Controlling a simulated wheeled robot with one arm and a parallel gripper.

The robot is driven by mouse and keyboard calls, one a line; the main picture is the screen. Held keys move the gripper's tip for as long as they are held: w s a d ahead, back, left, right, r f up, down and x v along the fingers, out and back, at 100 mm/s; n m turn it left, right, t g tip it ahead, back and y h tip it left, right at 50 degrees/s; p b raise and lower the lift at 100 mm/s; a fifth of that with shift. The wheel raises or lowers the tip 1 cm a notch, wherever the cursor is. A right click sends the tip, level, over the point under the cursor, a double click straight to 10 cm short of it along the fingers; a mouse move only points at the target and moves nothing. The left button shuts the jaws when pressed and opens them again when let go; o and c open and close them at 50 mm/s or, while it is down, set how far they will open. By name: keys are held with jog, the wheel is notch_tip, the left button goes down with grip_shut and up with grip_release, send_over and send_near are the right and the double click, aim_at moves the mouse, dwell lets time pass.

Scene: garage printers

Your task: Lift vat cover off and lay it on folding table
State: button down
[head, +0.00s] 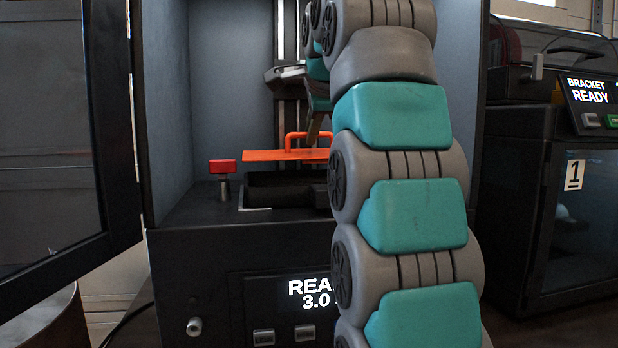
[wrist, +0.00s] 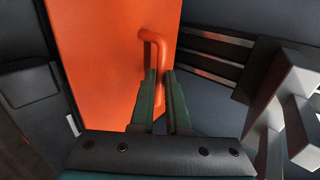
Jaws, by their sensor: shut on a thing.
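The orange vat cover (head: 275,156) is a flat plate with a raised loop handle (head: 296,136). In the head view it is held level, a little above the dark vat (head: 278,188), with a gap between them. In the wrist view the cover (wrist: 97,62) fills the left and middle. My gripper (wrist: 160,75) is shut on the cover's handle. In the head view my arm hides the right part of the cover and most of the gripper. The folding table is not recognisable in either view.
The cover is inside the printer's open chamber, near its walls (head: 231,80). A red knob (head: 222,167) stands left of the vat. The open door (head: 60,130) is at the left. A second printer (head: 578,225) labelled 1 stands at the right.

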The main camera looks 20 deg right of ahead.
jog(key=s+a+b, duration=0.2)
jog(key=s, duration=1)
jog(key=s+a+b, duration=0.2)
jog(key=s+a, duration=0.1)
jog(key=s, duration=0.9)
jog(key=shift+s, duration=0.4)
dwell(0.9)
jog(key=shift+a, duration=0.1)
